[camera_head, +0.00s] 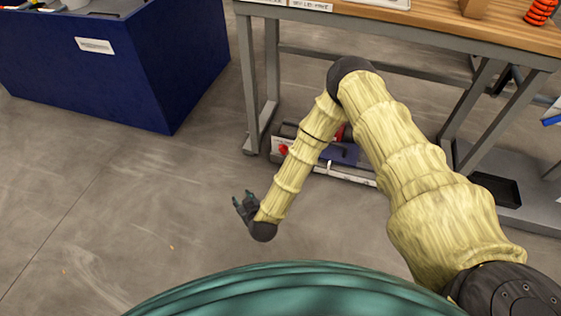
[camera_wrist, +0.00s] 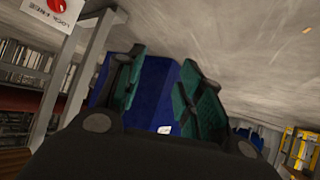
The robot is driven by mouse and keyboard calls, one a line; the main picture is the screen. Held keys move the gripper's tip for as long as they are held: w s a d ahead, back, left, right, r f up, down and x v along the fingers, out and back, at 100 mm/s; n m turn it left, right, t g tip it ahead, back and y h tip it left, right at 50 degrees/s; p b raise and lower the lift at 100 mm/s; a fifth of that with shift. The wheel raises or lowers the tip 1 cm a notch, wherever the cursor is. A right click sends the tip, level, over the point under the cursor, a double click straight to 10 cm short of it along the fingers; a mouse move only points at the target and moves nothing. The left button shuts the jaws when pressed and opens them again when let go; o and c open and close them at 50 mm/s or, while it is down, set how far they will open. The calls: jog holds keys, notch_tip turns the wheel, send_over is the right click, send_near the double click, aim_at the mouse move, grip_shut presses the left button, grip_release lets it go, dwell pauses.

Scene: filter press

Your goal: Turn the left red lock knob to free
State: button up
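A red lock knob (camera_head: 283,149) shows on the white left end of a low unit (camera_head: 344,176) near the floor under the bench, left of my forearm. In the wrist view a red knob (camera_wrist: 57,5) sits on a white panel marked LOCK and FREE at the upper left, cut by the top edge; its exact setting is too small to read. My gripper (camera_head: 243,199) is below and left of the knob, apart from it. In the wrist view its two teal-padded fingers (camera_wrist: 160,80) are spread with nothing held. My arm hides part of the unit, including most of another red part (camera_head: 341,132).
A wooden-topped bench (camera_head: 440,25) with grey legs (camera_head: 250,85) stands over the unit. A large dark blue cabinet (camera_head: 120,70) is at the upper left. A black tray (camera_head: 497,187) lies at the right. The floor (camera_head: 110,210) around my gripper is clear.

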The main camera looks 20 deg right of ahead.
jog(key=w+d+f+t+h+b, duration=0.4)
jog(key=w+f+b, duration=0.4)
jog(key=w, duration=0.4)
jog(key=m+h+b, duration=0.3)
jog(key=h+b, duration=0.5)
jog(key=b, duration=0.5)
send_near(281, 151)
jog(key=shift+b+x, duration=2.65)
jog(key=shift+x, duration=2.05)
grip_shut()
